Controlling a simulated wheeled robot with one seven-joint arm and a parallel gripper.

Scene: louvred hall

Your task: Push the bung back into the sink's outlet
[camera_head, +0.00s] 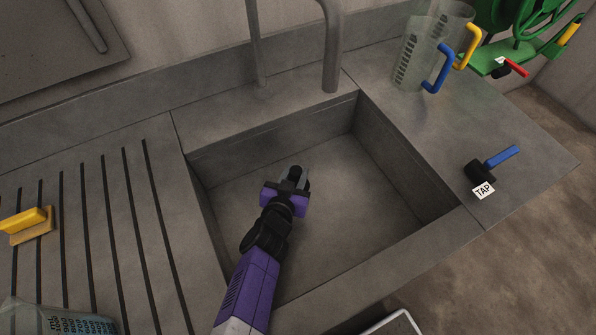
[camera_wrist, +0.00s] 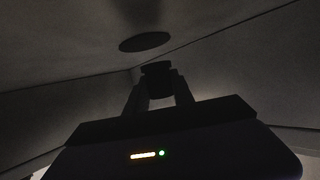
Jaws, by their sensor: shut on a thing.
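My gripper (camera_head: 292,182) is inside the grey sink (camera_head: 365,190), shut on a small black bung (camera_head: 297,171). In the wrist view, the bung (camera_wrist: 157,69) sits between the two fingertips of my gripper (camera_wrist: 158,84). A dark round patch that looks like the outlet (camera_wrist: 145,42) shows just past the bung, a little to its left in the picture. The two look apart there, but the dim view does not show the distance well. In the head view I cannot make out the outlet; my gripper and the bung may hide it.
The sink walls stand close around my arm. A spout (camera_head: 331,50) rises behind the sink. A blue-handled tap lever (camera_head: 482,170) labelled TAP is on the right counter. Clear jugs (camera_head: 415,62) and a green reel (camera_head: 505,30) stand behind. A yellow-handled block (camera_head: 30,226) lies on the left drainer.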

